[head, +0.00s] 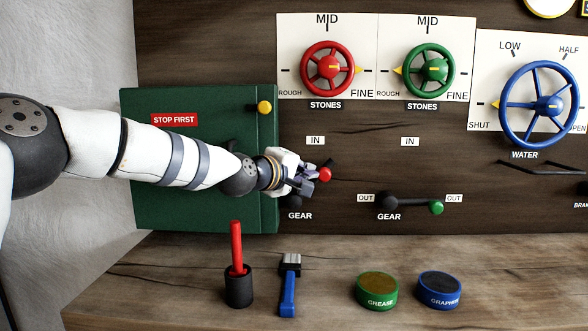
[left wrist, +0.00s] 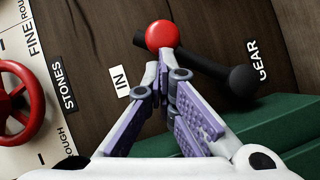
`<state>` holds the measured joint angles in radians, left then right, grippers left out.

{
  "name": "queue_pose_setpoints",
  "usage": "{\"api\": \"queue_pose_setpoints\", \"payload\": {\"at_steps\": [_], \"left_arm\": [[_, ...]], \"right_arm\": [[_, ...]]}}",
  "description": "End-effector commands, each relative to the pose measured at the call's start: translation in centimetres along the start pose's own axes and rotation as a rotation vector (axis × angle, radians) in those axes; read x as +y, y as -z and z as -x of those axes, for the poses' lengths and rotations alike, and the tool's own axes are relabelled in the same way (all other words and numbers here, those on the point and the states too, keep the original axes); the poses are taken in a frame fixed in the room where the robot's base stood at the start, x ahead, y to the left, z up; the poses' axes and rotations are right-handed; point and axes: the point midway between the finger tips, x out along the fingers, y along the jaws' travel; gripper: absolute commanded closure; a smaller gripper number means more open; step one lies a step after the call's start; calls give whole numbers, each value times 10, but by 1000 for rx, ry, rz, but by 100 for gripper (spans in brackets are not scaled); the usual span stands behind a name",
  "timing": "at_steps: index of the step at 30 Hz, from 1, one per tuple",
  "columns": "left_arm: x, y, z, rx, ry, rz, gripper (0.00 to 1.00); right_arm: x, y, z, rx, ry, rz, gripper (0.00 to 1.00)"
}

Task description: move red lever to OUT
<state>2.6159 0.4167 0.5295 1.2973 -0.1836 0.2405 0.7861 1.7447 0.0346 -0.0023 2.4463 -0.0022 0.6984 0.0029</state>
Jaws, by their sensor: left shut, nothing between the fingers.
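The red lever's knob (head: 325,174) is in the middle of the head view, up and right of its dark pivot above the left GEAR label. The lever slants between the IN label (head: 316,140) and the OUT label (head: 365,198) to its right. In the left wrist view the red knob (left wrist: 162,35) and black pivot (left wrist: 243,80) show clearly. My left gripper (head: 313,179) is shut and empty, its fingertips (left wrist: 164,72) right beside the knob on its left side in the head view. I cannot tell whether they touch. My right gripper is not in view.
A green-knobbed lever (head: 436,207) points right at its OUT label. Red (head: 327,68), green (head: 430,69) and blue (head: 539,105) wheels are above. A green cabinet (head: 200,205) is behind my left arm. Tools and tins stand on the wooden bench (head: 330,305).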

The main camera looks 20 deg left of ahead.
Motion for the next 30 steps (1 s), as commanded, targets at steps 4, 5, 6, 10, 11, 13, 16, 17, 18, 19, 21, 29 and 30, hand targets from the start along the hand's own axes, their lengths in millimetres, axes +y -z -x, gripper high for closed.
{"api": "queue_pose_setpoints", "payload": {"at_steps": [4, 5, 6, 10, 11, 13, 16, 17, 18, 19, 21, 29, 30], "left_arm": [[3, -8, -9, 0, 2, -8, 100], [3, -10, -11, 1, 1, -8, 100], [3, -13, -13, 0, 1, -6, 100], [3, -24, -19, 1, 13, -36, 100], [2, -26, -20, 1, 28, -65, 100], [0, -32, -24, 1, 62, -121, 100], [-8, -38, -28, 0, 74, -123, 100], [-10, -40, -29, 0, 73, -123, 100], [-12, -42, -31, 0, 73, -123, 100], [-13, -44, -32, 0, 74, -122, 100], [-17, -47, -34, 0, 75, -121, 100], [-26, -57, -40, -2, 76, -121, 100], [-27, -58, -41, -2, 76, -121, 100]], "right_arm": [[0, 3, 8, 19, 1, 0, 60], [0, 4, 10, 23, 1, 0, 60], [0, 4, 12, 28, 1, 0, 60], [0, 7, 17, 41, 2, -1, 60], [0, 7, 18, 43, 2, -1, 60], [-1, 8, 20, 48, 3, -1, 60], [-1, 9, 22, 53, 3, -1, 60], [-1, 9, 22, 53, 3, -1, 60], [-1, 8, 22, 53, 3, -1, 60], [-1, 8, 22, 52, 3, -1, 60], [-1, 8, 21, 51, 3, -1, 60], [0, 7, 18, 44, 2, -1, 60], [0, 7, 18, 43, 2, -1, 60]]}}
